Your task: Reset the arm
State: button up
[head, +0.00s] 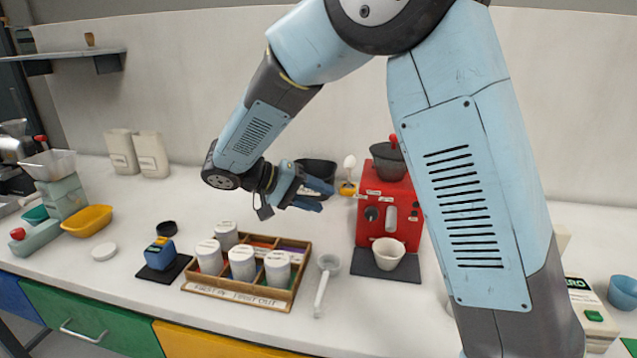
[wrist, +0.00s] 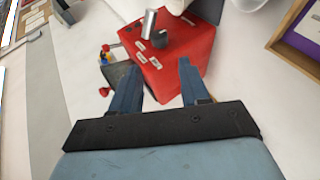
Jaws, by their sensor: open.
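My gripper (head: 318,194) is open and empty in the head view. It hangs above the counter, to the left of the red machine (head: 373,197) and above the back right of the wooden tray (head: 290,292). In the wrist view my gripper (wrist: 157,82) shows its two blue fingers spread apart with nothing between them. The red machine (wrist: 181,56) lies beyond the fingertips there. My arm is bent high over the counter and hides part of the right side.
Several white canisters stand in the tray. A white scoop (head: 322,285) lies right of it, and a white cup (head: 388,252) stands before the red machine. A yellow bowl (head: 87,220) is at left.

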jog(key=s+d+r+g+y, duration=0.1)
jog(key=s+d+r+y, duration=0.2)
jog(key=d, duration=0.5)
jog(key=s+d+r+g+y, duration=0.2)
jog(key=s+d+r+y, duration=0.1)
jog(key=d, duration=0.5)
jog(key=s+d+r+t+y, duration=0.2)
jog(key=s+d+y, duration=0.1)
jog(key=s, duration=0.4)
jog(key=s+d+r+t+y, duration=0.2)
jog(key=s+d+t+y, duration=0.1)
jog(key=s+d, duration=0.3)
jog(key=shift+s+d+t, duration=0.3)
jog(key=shift+s, duration=0.3)
dwell(0.7)
